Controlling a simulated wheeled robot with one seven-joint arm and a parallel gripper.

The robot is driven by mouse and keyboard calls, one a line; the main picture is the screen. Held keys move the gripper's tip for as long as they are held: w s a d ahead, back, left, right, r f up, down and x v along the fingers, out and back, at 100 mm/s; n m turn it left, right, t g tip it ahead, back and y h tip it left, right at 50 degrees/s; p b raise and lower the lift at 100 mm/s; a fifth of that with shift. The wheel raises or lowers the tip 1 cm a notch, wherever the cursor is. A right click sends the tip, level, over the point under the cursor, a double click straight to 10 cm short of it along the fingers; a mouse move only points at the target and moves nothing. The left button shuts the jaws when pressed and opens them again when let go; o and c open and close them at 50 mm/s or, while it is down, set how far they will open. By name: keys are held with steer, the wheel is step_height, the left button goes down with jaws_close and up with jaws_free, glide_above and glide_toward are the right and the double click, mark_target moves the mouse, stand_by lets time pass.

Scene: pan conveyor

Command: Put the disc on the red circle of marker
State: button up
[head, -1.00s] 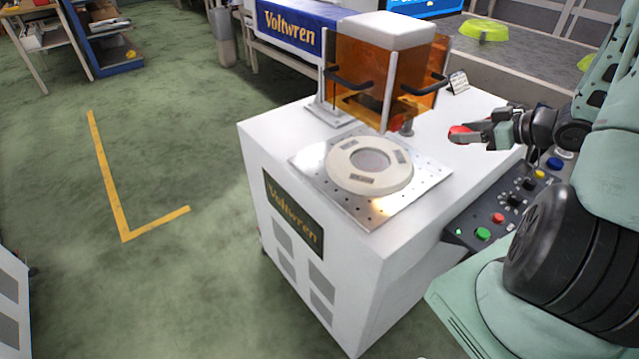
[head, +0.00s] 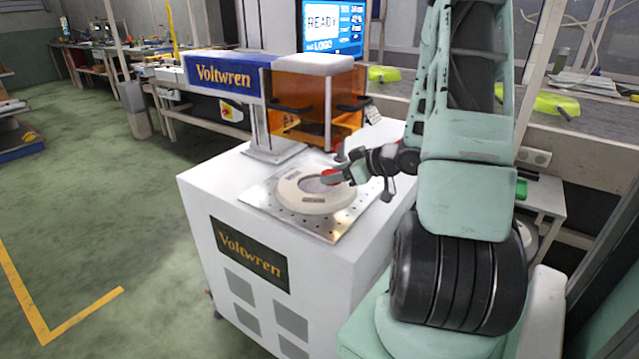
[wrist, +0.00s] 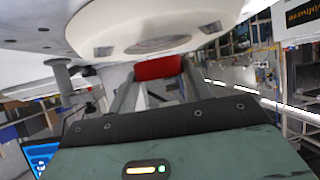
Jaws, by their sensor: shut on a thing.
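The red disc (head: 330,176) is between the fingertips of my gripper (head: 337,178), which is shut on it. In the wrist view the red disc (wrist: 158,67) shows between the two fingers. The marker is a white Voltwren machine (head: 230,200) with a perforated metal plate (head: 262,198) on top. A white ring-shaped fixture (head: 303,199) with a greyish round centre (head: 313,184) lies on the plate. My gripper and the disc are at the right part of this fixture in the head view. I cannot tell whether the disc touches it. No clear red circle shows; the disc and fingers partly cover the centre.
A screen (head: 333,28) reading READY is at the back. Open green floor lies to the left.

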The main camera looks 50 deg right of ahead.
mark_target(321, 188)
steer(key=shift+b+x, duration=0.45)
steer(key=shift+x, duration=2.35)
steer(key=shift+s+f, duration=0.1)
steer(key=shift+f, duration=0.2)
steer(key=o, duration=1)
steer(key=shift+o, duration=0.2)
steer(key=shift+s+d+r, duration=0.1)
steer(key=shift+r, duration=0.1)
steer(key=p+v, duration=0.2)
steer(key=v, duration=1)
steer(key=shift+f, duration=0.1)
